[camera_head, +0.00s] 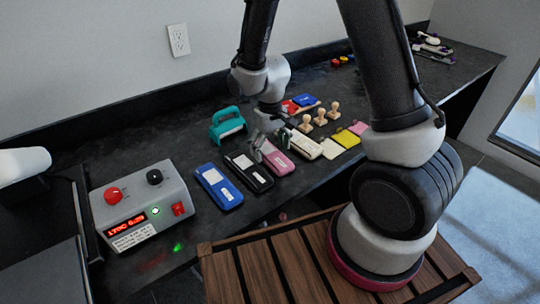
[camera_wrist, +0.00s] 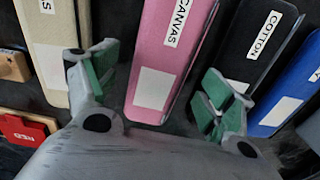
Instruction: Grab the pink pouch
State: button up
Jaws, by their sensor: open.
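The pink pouch (camera_wrist: 178,45), a flat pink case with a white label reading CANVAS and a blank white patch, lies between my gripper's fingers in the wrist view. In the head view the pink pouch (camera_head: 283,165) lies on the dark counter, its far end partly hidden by my gripper. My gripper (camera_wrist: 158,88) is open, with green-padded fingers on either side of the pouch's near end and apart from it. In the head view my gripper (camera_head: 262,148) is over the pink and black pouches; its exact height cannot be told.
A black COTTON pouch (camera_wrist: 258,45) and a blue pouch (camera_head: 220,187) lie on one side, a cream pouch (camera_head: 306,145) on the other. A teal-handled tool (camera_head: 227,124), wooden stamps (camera_head: 320,117) and a red block (camera_wrist: 22,132) are near. A grey control box (camera_head: 140,205) stands left.

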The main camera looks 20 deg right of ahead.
jog(key=shift+f, duration=0.6)
jog(key=c, duration=1.1)
jog(key=shift+o, duration=0.2)
